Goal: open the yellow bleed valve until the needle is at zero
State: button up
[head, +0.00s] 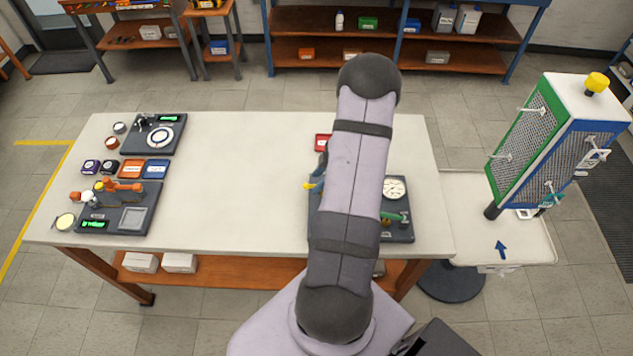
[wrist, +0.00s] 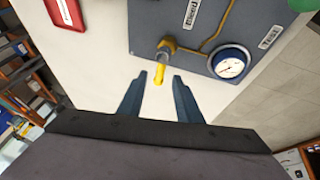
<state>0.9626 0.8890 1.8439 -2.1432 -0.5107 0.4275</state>
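The yellow bleed valve (wrist: 159,73) shows in the wrist view at the edge of a dark grey panel (wrist: 205,28), its handle pointing toward my gripper. A bit of yellow (head: 312,185) at the panel's left edge in the head view looks like the same valve. A small blue-rimmed gauge (wrist: 231,64) sits right of it; its needle is too small to read. My gripper (wrist: 160,78) is open and empty. The handle's end appears between its fingertips; I cannot tell whether they touch. In the head view my arm covers much of the panel.
A red tray (wrist: 66,12) lies beside the panel on the white table (head: 240,190). A larger white gauge (head: 393,188) and a green handle (head: 393,217) are on the panel's right. Other devices stand at the table's left; the middle is clear.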

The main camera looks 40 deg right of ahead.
jog(key=v, duration=0.5)
jog(key=shift+s+b, duration=0.1)
jog(key=shift+b, duration=0.25)
